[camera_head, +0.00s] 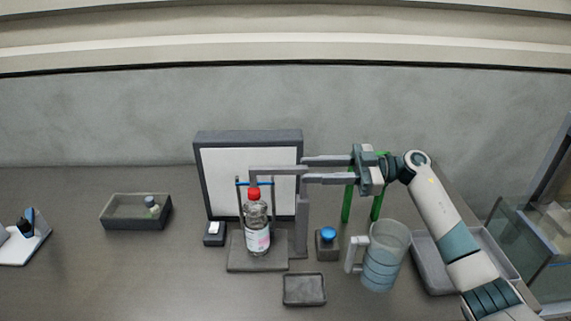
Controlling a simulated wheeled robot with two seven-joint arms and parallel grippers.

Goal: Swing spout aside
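The grey spout (276,169) is a bar running left from the top of a grey post (302,225), over a clear bottle (257,222) with a red cap. The bottle stands upright on a grey base plate (245,264). My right gripper (304,169) reaches in from the right at spout height. Its two long grey fingers are apart, one above the other in the picture, with their tips by the spout's right end near the post top. I cannot tell whether they touch it. My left gripper is out of view.
A white panel (221,175) in a dark frame stands behind the bottle. A small tray (304,300) lies in front.

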